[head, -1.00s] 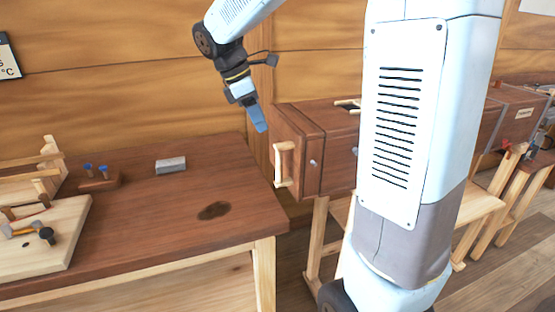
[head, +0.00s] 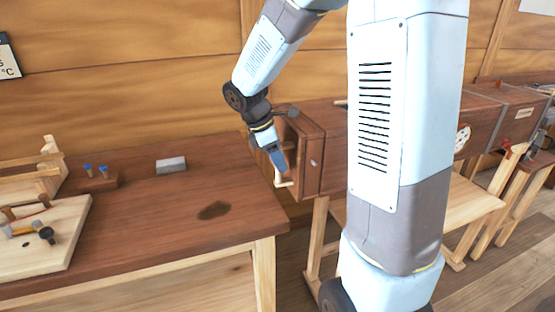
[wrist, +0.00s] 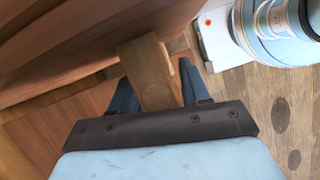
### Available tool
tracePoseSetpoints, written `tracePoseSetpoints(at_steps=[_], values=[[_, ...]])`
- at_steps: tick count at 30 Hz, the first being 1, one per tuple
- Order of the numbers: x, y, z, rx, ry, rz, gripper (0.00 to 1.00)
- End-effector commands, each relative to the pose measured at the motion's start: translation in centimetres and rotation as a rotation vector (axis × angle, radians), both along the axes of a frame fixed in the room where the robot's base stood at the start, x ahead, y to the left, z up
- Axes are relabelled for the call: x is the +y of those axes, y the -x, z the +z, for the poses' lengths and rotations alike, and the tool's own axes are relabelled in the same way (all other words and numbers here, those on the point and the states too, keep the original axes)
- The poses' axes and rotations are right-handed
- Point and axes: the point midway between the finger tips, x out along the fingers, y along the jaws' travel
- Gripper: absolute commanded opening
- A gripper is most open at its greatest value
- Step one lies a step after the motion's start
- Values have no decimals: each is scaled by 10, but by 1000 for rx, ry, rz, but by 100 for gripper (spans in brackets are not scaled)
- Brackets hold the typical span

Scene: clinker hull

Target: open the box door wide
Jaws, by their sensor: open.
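The box (head: 330,128) is long, brown and wooden, and stands on a pale stand right of the workbench. Its door (head: 292,128) is the panel at its left end; it looks closed or nearly so. The door bears a pale wooden handle (head: 284,184), mostly hidden behind my fingers in the head view. My gripper (head: 279,162) is open at the handle, pointing down. In the wrist view the handle (wrist: 150,75) lies between my two blue fingers (wrist: 156,92). I cannot tell whether either finger touches it.
A dark wooden workbench (head: 150,235) fills the left, its right edge close to the handle. On it are a grey block (head: 171,165), a rack with blue-topped tools (head: 95,178) and a pale board (head: 45,240) with tools. The wooden wall is behind.

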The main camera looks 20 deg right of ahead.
Motion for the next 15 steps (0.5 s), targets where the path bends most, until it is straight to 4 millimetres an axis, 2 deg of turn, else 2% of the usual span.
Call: tracePoseSetpoints(at_steps=[9, 15], values=[[-1, 0, -2, -1, 0, -1, 46], [-1, 0, -2, -1, 0, -1, 28]])
